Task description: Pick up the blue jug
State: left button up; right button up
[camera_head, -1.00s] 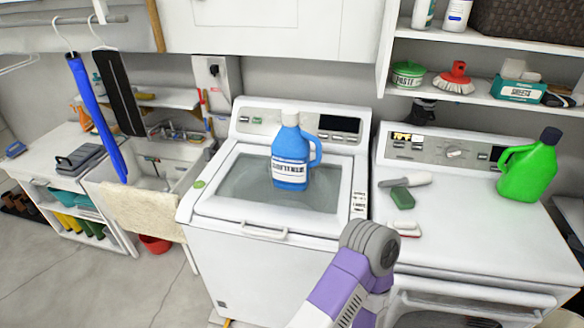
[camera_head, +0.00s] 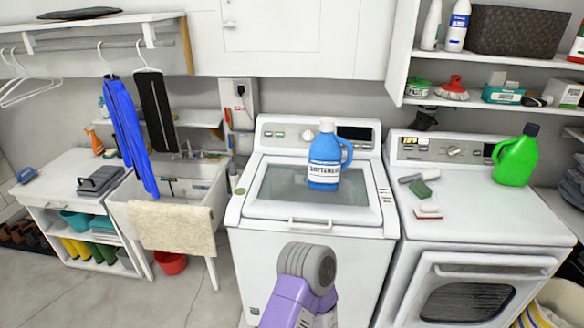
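A purple and grey link of one of my arms shows at the bottom centre, in front of the washer and apart from the jug. No gripper fingers show in the head view, so neither gripper is in view.
A green jug (camera_head: 515,160) stands on the dryer (camera_head: 480,215) at the right, with brushes (camera_head: 420,188) nearer its left side. A sink (camera_head: 170,190) with a draped towel (camera_head: 172,228) is on the left. Shelves (camera_head: 500,106) hang above the dryer. Floor is clear at lower left.

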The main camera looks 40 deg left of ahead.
aim_at(325, 165)
jog(key=u, duration=1.7)
